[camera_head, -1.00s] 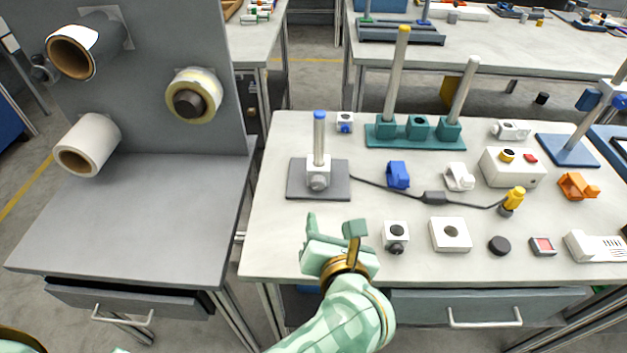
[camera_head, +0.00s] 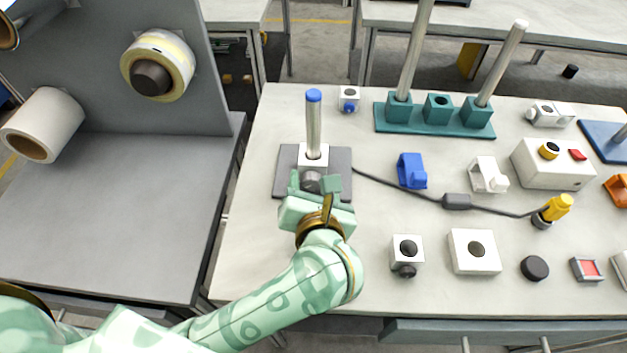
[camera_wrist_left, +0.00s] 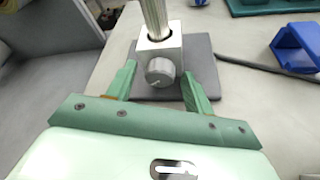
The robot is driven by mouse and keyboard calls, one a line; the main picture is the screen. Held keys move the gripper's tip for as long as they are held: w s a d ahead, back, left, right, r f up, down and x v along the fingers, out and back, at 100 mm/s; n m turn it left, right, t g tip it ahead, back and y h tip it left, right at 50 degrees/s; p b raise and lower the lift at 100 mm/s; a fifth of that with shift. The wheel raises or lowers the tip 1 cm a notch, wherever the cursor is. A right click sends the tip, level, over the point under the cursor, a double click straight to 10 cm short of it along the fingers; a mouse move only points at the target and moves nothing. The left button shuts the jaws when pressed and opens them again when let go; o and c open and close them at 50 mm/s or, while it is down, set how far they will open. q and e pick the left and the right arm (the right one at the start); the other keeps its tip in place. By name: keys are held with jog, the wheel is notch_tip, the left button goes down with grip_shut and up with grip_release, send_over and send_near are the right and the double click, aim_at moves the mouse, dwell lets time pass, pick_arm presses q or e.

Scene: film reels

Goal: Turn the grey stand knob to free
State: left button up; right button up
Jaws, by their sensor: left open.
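The grey stand knob (camera_head: 311,182) is on the front of a white block (camera_head: 313,157) on a dark grey stand base (camera_head: 341,172). A metal post with a blue cap (camera_head: 313,96) rises from the block. In the left wrist view the round knob (camera_wrist_left: 160,71) faces me, with a light pointer line on it. My left gripper (camera_head: 314,187) is in front of the knob. It is open, with its green fingers (camera_wrist_left: 156,87) apart, one on each side of the knob. I cannot tell whether either finger touches it. My right gripper is not in view.
A blue clamp (camera_head: 411,170) and a white clamp (camera_head: 488,175) stand to the right. A black cable (camera_head: 410,191) runs from near the base. A small white block with a black knob (camera_head: 406,252) is at front right. The table left of the base is clear.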

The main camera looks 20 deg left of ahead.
pick_arm(q)
jog(key=c, duration=1)
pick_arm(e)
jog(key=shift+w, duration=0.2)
